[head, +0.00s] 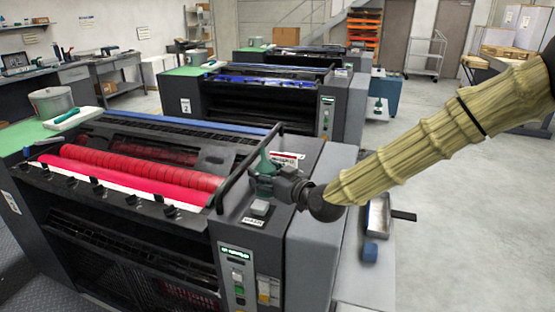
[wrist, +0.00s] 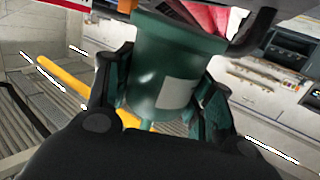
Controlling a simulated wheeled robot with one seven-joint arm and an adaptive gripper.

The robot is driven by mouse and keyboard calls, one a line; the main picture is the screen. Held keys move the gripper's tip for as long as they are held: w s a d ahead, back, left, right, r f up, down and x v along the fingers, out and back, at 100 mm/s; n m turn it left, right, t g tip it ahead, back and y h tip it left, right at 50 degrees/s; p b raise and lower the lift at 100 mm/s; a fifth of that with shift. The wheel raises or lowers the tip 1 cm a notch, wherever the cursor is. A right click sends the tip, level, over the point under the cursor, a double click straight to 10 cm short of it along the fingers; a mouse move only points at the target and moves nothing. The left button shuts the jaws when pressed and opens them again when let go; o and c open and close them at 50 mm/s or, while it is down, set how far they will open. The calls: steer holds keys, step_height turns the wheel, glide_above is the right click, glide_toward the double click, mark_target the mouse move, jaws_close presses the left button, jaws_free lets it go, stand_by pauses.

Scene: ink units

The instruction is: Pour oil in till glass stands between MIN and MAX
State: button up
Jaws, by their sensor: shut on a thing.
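My gripper (head: 268,184) is shut on a dark green oil can (head: 263,162) above the right-hand end of the nearest machine. In the wrist view the can (wrist: 172,65) sits between both fingers, with a pale label on its side and a narrow green stem at its lower end. Its tilt is hard to judge, and no oil stream shows. A small pale block (head: 260,207) and a white label (head: 253,222) lie on the machine's end below my gripper. I cannot make out a sight glass or MIN and MAX marks.
A black bar (head: 248,165) rises close beside my gripper. The nearest machine has red rollers (head: 140,168). A red-and-white sign (head: 288,158) stands behind the can. A side shelf to the right holds a metal tray (head: 378,214) and a blue item (head: 370,252).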

steer(key=w+d+g+p, duration=0.1)
steer(key=w+d, duration=0.1)
steer(key=w, duration=0.3)
steer(key=shift+w+d+r+n+p, duration=0.3)
steer(key=shift+r, duration=0.1)
steer(key=shift+p, duration=0.3)
steer(key=shift+s+f+g+p, duration=0.1)
steer(key=shift+g+p, duration=0.2)
steer(key=shift+p, duration=0.05)
steer(key=s+d+f+g+h+p, duration=0.1)
steer(key=p, duration=0.4)
steer(key=s+d+f+g+h+p, duration=0.1)
steer(key=g+h+p, duration=0.1)
steer(key=p, duration=0.2)
steer(key=shift+d+f+h+p, duration=0.1)
steer(key=shift+f+h+p, duration=0.05)
steer(key=shift+h+p, duration=0.2)
steer(key=shift+s+d+f+g+h+p, duration=0.25)
steer(key=shift+g+h+p, duration=0.25)
steer(key=shift+p, duration=0.35)
steer(key=shift+s+d+f+g+h+p, duration=0.2)
steer(key=shift+f+g+h+p, duration=0.25)
steer(key=shift+p, duration=0.4)
steer(key=shift+s+d+g+h+p, duration=0.25)
steer(key=shift+g+h+p, duration=0.25)
steer(key=shift+p, duration=0.4)
